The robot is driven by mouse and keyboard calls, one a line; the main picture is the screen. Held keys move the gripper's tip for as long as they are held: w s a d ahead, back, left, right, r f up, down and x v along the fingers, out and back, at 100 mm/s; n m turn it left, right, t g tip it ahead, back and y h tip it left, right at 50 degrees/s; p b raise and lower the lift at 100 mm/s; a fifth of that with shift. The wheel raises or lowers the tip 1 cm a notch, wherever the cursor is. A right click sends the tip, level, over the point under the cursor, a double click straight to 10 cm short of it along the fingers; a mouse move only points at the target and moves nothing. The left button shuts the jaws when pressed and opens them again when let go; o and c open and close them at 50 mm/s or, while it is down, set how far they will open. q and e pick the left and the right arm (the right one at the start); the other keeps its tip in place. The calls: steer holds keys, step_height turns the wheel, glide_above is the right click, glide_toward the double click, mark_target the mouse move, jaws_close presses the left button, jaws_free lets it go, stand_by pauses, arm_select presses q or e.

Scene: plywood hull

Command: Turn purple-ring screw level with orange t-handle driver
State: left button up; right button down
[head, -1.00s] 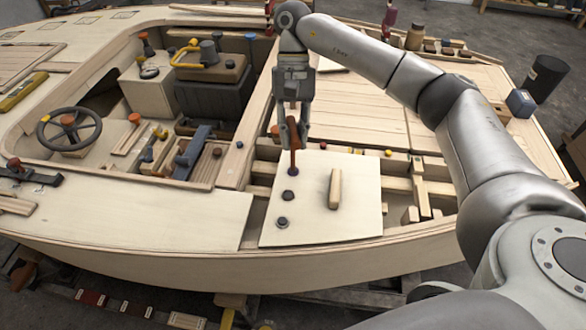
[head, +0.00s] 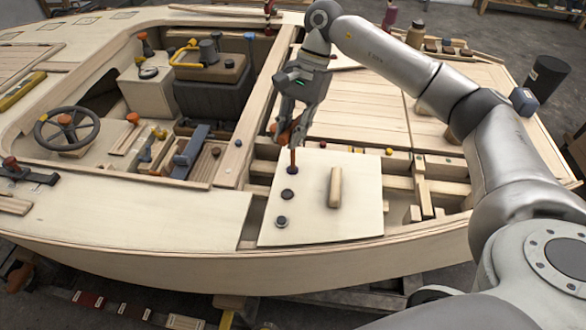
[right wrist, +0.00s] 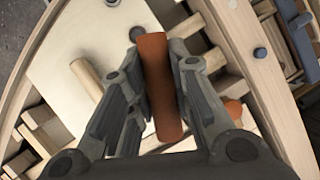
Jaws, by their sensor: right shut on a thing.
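The pale plywood panel (head: 350,220) carries a row of dark round screws. The far screw (head: 292,170) has a dark purple-looking ring; the other two are a middle screw (head: 288,195) and a near grey screw (head: 282,222). The orange t-handle driver (head: 293,157) stands about upright with its lower end at the far screw; whether its tip is seated cannot be told. My right gripper (head: 290,124) is shut on the driver's handle. In the right wrist view the orange handle (right wrist: 161,85) lies between the fingers (right wrist: 160,98). My left gripper is not in view.
A wooden block handle (head: 335,187) stands up from the panel, right of the screws. An orange knob (head: 274,130) is close to my right gripper. Open framing with loose blocks (head: 424,197) lies right of the panel. A steering wheel (head: 68,129) is far left.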

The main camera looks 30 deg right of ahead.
steer(key=shift+m+t, duration=0.3)
steer(key=shift+m, duration=0.4)
steer(key=shift+f, duration=0.1)
steer(key=shift+f+m+b, duration=0.1)
steer(key=shift+m+b, duration=0.25)
steer(key=shift+m, duration=0.15)
steer(key=m+t+b, duration=0.1)
steer(key=m, duration=0.2)
steer(key=shift+w+t, duration=0.1)
steer(key=shift+t, duration=0.3)
steer(key=shift+w+a+m+t, duration=0.1)
steer(key=shift+m+t, duration=0.2)
steer(key=shift+m, duration=0.6)
